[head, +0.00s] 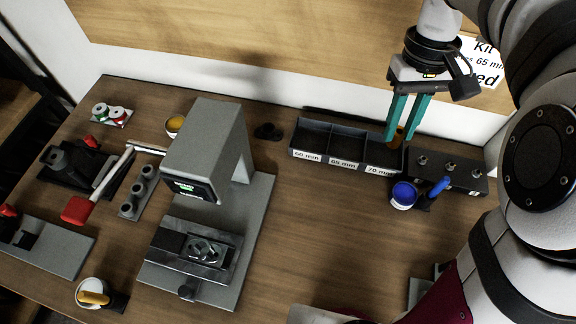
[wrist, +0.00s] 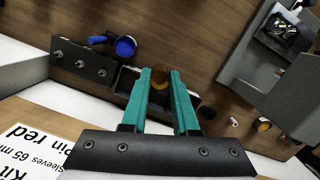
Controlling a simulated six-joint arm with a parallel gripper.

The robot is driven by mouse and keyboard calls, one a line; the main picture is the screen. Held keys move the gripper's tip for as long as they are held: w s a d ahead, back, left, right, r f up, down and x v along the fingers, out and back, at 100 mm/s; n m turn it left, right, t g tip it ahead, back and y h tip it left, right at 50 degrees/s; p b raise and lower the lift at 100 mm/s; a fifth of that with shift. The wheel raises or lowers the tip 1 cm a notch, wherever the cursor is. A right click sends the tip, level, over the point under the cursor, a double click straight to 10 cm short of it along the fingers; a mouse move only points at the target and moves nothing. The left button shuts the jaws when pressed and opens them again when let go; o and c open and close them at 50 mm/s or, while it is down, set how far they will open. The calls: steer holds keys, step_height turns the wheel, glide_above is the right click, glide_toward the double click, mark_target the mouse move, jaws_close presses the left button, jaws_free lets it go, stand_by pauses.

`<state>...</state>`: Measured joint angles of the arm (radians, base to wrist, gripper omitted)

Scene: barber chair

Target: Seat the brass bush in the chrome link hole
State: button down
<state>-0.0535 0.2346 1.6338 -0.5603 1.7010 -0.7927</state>
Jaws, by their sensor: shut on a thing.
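My gripper (head: 401,138) is shut on the brass bush (head: 397,139), at the right end of the bin tray by the 70 mm compartment. In the wrist view the brass bush (wrist: 160,77) shows as a brown-gold ring between the teal fingertips of my gripper (wrist: 160,80). I cannot tell whether it is clear of the tray. The chrome link (head: 205,250) lies in the vise under the grey press, far left of my gripper. It also shows small in the wrist view (wrist: 281,28). Its hole is too small to make out clearly.
The black bin tray (head: 345,150) has compartments labelled 60, 65 and 70 mm. The grey press (head: 210,150) stands over the vise (head: 180,245). A dark block with pegs (head: 455,172) and a blue pot (head: 403,195) are right of the tray. The wood between tray and press is mostly clear.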

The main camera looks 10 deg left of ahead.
steer(key=s+a+f+n, duration=0.2)
steer(key=a+n, duration=0.2)
steer(key=a, duration=0.5)
steer(key=n+t, duration=0.3)
steer(key=n, duration=1.6)
glide_above(206, 249)
steer(key=f, duration=1.8)
steer(key=shift+s+a, duration=0.3)
steer(key=shift+h, duration=0.3)
steer(key=c, duration=0.7)
jaws_free()
steer(key=shift+f, duration=0.1)
